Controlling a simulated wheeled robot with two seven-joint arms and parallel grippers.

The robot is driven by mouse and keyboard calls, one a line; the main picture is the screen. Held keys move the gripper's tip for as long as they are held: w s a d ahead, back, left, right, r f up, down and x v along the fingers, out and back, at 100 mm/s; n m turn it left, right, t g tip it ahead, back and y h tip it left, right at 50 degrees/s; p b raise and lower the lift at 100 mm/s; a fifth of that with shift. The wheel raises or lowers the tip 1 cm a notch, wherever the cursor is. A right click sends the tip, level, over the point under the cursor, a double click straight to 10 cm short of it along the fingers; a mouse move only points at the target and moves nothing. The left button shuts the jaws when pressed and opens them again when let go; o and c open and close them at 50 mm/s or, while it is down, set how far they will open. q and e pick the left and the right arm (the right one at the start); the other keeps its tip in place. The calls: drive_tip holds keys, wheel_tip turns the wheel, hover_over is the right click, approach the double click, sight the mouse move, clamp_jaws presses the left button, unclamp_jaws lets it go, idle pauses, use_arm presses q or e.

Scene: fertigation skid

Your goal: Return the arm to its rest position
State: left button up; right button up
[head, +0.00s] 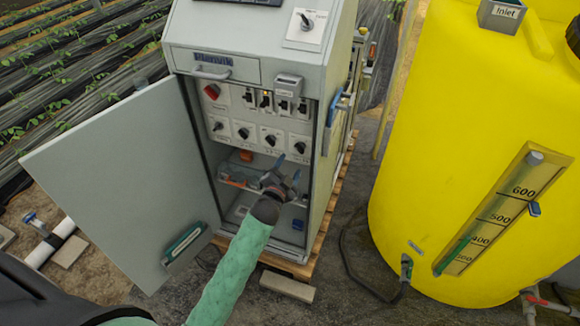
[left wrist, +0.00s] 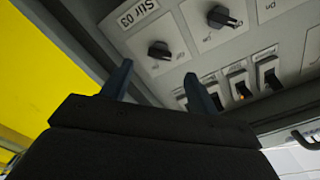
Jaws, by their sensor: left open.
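My left gripper (head: 288,170) is at the open front of the grey control cabinet (head: 325,190), in front of its lower compartment. My green-sleeved arm reaches up to it from the bottom of the head view. The two dark fingers are apart with nothing between them; they also show in the left wrist view (left wrist: 160,85). There, a panel with black rotary knobs, one beside the label "Stir 03" (left wrist: 139,14), lies beyond the fingertips. The fingers seem clear of the knobs. My right gripper is not in view.
The cabinet door (head: 125,180) stands wide open to the left. The switch panel (head: 255,115) has a red rotary switch (head: 212,91) and several knobs. A yellow tank (head: 440,140) stands at the right. A wooden pallet (head: 330,205) is under the cabinet, with a dark hose on the ground nearby.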

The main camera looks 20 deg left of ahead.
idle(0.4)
use_arm(q)
drive_tip(key=s+a+f+n+g+y, duration=0.2)
drive_tip(key=s+f+n+g, duration=0.1)
drive_tip(key=f+n+g, duration=0.25)
drive_tip(key=s+d+f+g+h, duration=0.1)
drive_tip(key=s+d+f+g, duration=0.1)
drive_tip(key=s, duration=1.1)
drive_tip(key=s+d+f+n+g, duration=0.1)
drive_tip(key=s+d+g, duration=0.3)
drive_tip(key=s, duration=0.9)
drive_tip(key=s+d+f+g+h, duration=0.1)
drive_tip(key=s+d+f+g, duration=0.2)
drive_tip(key=s, duration=1)
drive_tip(key=shift+d+f+n+g+h, duration=0.3)
drive_tip(key=shift+f+n+g, duration=0.1)
drive_tip(key=shift+g, duration=0.65)
drive_tip(key=shift+s, duration=0.1)
drive_tip(key=shift+c, duration=0.4)
